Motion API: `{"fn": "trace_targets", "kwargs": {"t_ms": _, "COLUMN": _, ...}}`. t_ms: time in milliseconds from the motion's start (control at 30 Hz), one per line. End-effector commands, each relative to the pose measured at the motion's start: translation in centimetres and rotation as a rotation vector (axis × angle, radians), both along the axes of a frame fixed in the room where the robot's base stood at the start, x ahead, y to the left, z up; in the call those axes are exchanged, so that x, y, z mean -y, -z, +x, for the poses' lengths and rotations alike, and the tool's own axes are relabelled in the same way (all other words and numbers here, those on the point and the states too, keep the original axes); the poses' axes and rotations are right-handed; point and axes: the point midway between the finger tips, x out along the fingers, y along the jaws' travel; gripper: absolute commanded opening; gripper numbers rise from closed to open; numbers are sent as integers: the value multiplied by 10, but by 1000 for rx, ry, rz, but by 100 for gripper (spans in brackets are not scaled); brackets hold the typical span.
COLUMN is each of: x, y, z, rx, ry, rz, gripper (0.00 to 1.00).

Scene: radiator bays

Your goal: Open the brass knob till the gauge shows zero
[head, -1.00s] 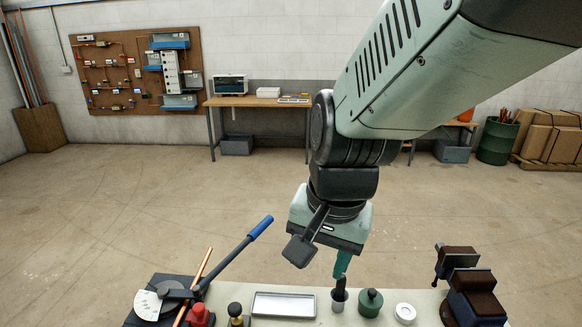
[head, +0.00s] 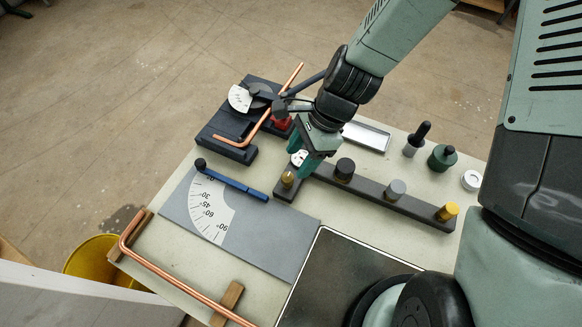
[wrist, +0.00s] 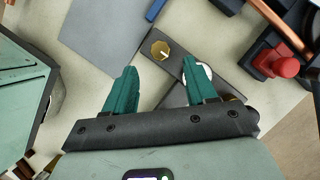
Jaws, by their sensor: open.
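The brass knob (head: 288,179) is a small faceted knob on the left end of a dark bar. It also shows in the wrist view (wrist: 160,50), in line with the gap between my fingertips and just beyond them. The white round gauge (head: 298,157) is beside the knob, partly covered by my gripper. In the wrist view the gauge (wrist: 209,72) shows only as a white edge behind the right finger, so its reading cannot be made out. My gripper (head: 303,162) has teal fingers, points down over the knob's end of the bar, and is open and empty.
The dark bar (head: 385,193) carries black, grey and yellow cylinders right of the gripper. A pipe bender (head: 235,135) with a copper pipe and a red part (head: 281,123) stand behind. An angle plate (head: 262,240) with a blue arm lies in front left. A tray (head: 366,136) lies behind.

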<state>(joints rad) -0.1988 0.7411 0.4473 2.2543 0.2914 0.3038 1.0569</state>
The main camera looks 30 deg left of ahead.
Motion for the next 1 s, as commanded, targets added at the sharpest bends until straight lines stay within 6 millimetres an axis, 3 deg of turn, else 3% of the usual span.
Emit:
{"fn": "trace_targets", "kwargs": {"t_ms": 100, "x": -6, "y": 23, "z": -8, "rx": -4, "ry": -2, "rz": -1, "gripper": 56}}
{"fn": "trace_targets", "kwargs": {"t_ms": 300, "x": -15, "y": 50, "z": -15, "rx": -2, "ry": -2, "rz": 0, "gripper": 56}}
{"fn": "trace_targets", "kwargs": {"t_ms": 733, "x": -18, "y": 61, "z": -18, "rx": 2, "ry": -1, "rz": 0, "gripper": 56}}
{"fn": "trace_targets", "kwargs": {"t_ms": 767, "x": -18, "y": 61, "z": -18, "rx": 2, "ry": -1, "rz": 0, "gripper": 55}}
{"fn": "trace_targets", "kwargs": {"t_ms": 1000, "x": -18, "y": 60, "z": -18, "rx": 2, "ry": -1, "rz": 0, "gripper": 18}}
